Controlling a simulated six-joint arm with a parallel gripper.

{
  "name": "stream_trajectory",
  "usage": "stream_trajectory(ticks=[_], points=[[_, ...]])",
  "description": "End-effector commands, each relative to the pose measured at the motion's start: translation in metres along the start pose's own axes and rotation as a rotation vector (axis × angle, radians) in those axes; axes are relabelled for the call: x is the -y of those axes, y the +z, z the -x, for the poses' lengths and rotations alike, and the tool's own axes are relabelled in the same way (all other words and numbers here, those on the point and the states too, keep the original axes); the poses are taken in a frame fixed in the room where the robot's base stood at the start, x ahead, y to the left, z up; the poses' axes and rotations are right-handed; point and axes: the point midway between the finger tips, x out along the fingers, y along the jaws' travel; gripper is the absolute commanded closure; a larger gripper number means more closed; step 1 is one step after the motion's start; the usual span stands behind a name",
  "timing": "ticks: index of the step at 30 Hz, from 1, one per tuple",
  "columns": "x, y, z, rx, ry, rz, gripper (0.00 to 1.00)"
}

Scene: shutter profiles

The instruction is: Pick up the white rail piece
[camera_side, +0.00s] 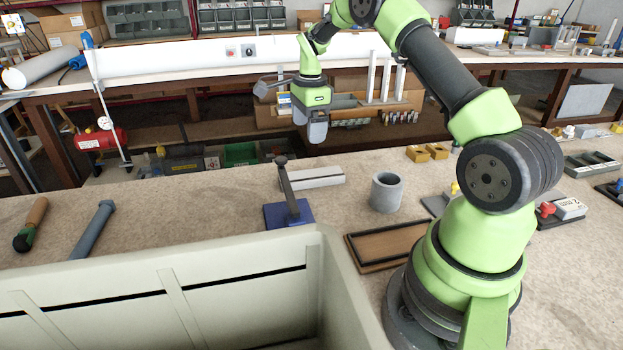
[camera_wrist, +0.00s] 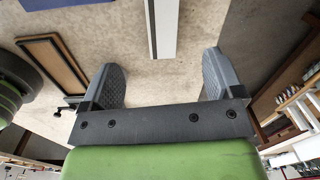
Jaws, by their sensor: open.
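The white rail piece (camera_side: 318,178) lies flat on the worktable, behind the blue base of a dark post. It has a dark slot line along its length. In the wrist view the white rail piece (camera_wrist: 163,28) enters from the top edge, and its near end shows just beyond and between the fingertips. My gripper (camera_side: 315,134) hangs above the table, higher than the rail and apart from it. In the wrist view my gripper (camera_wrist: 161,68) has its two grey fingers spread wide with nothing between them.
A blue-based post (camera_side: 289,212) stands close in front of the rail. A grey cup (camera_side: 387,192) and a brown tray (camera_side: 385,263) are to its right. A large pale bin (camera_side: 170,262) fills the front left. A bolt (camera_side: 93,229) and a wooden-handled tool (camera_side: 31,224) lie at left.

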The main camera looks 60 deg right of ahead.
Motion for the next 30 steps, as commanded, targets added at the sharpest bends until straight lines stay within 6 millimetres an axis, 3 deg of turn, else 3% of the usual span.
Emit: stream_trajectory(ticks=[1, 3, 12, 30], points=[[0.003, -0.008, -0.015, -0.008, 0.02, -0.054, 0.14], [0.005, -0.015, -0.028, -0.017, 0.034, -0.108, 0.14], [0.004, -0.021, -0.07, -0.024, 0.048, -0.156, 0.14], [0.0, -0.023, -0.136, -0.022, 0.044, -0.152, 0.14]])
